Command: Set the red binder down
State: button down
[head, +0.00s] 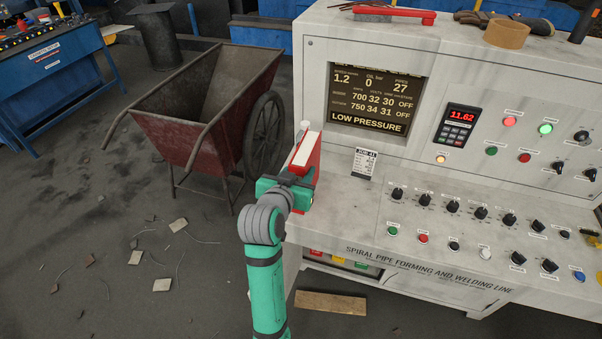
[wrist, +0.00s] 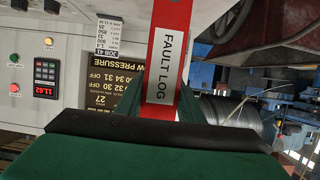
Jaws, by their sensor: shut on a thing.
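The red binder (head: 311,158) stands upright at the left end of the console's ledge in the head view, its pale page edges showing. In the wrist view the binder (wrist: 180,25) shows its red spine with a white "FAULT LOG" label. I cannot tell whether the binder's bottom touches the ledge. The grey console (head: 345,215) has a bare strip of ledge to the right of the binder.
A "JOB 41" tag (head: 364,164) leans on the console right of the binder. Knobs and buttons (head: 450,207) fill the ledge farther right. A rusty wheelbarrow (head: 200,110) stands close to the left. A wooden board (head: 330,302) lies on the floor, front.

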jog(key=shift+s+f, duration=0.2)
jog(key=shift+f, duration=0.4)
jog(key=c, duration=1.2)
grip_release()
jog(key=shift+f, duration=0.2)
jog(key=shift+r, duration=0.15)
